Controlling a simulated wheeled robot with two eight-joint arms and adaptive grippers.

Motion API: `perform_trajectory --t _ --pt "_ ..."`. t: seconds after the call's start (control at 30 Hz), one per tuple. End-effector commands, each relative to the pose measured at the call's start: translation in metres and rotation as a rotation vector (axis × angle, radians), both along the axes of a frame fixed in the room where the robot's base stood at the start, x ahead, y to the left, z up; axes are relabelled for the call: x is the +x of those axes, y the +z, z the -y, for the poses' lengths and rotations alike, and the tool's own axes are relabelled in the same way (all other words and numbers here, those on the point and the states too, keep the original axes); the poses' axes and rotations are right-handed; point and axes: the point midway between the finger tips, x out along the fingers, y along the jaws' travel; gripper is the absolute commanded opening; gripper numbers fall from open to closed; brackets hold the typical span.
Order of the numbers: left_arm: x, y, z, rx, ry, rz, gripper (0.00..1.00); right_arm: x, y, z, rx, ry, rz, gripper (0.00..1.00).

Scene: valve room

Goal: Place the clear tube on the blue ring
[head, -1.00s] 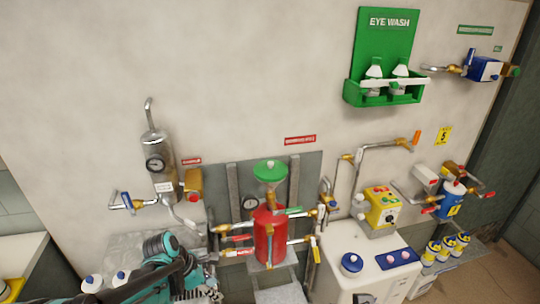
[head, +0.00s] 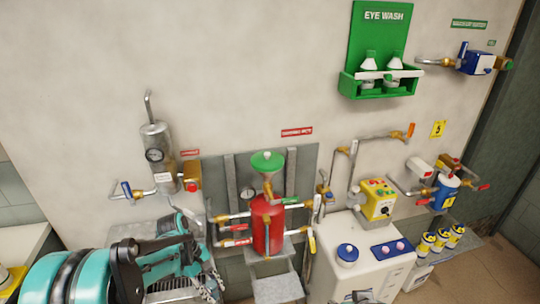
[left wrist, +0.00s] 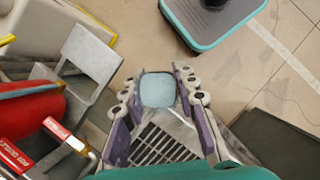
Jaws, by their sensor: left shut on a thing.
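My left gripper (left wrist: 157,82) is shut on a pale bluish, see-through-looking piece between its two fingertips. I take this piece to be the clear tube (left wrist: 158,92), seen nearly end-on. In the head view my left gripper (head: 207,275) is at the lower left, left of the red tank; the tube cannot be made out there. A blue ring (head: 347,258) shows around a white knob on the white cabinet, though I cannot tell if it is the task's ring. A small grey piece at the bottom edge may be part of my right gripper (head: 358,298), its fingers hidden.
The red tank (head: 267,230) with green funnel (head: 266,163) and side valves stands right of my left gripper. Wall pipes with a gauge cylinder (head: 156,150) rise behind it. The white cabinet (head: 340,280) is farther right.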

Motion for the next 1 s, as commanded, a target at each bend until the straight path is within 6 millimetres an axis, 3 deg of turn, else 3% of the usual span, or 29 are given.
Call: perform_trajectory --t 0.2,0.4,0.6,1.0 --pt "0.001 -0.018 -0.002 0.0 -0.579 -0.002 0.0 0.0 -0.006 0.0 0.0 0.0 0.0 0.4" --pt "0.001 -0.026 -0.005 0.0 -0.946 -0.001 0.0 0.0 -0.009 0.0 0.0 0.0 0.0 0.4" --pt "0.001 -0.028 -0.007 0.0 -1.088 0.001 0.0 0.0 -0.01 0.0 0.0 0.0 0.0 0.4" --pt "0.0 -0.026 -0.007 -0.001 -1.109 0.004 0.0 0.0 -0.01 0.0 0.0 0.0 0.0 0.4"
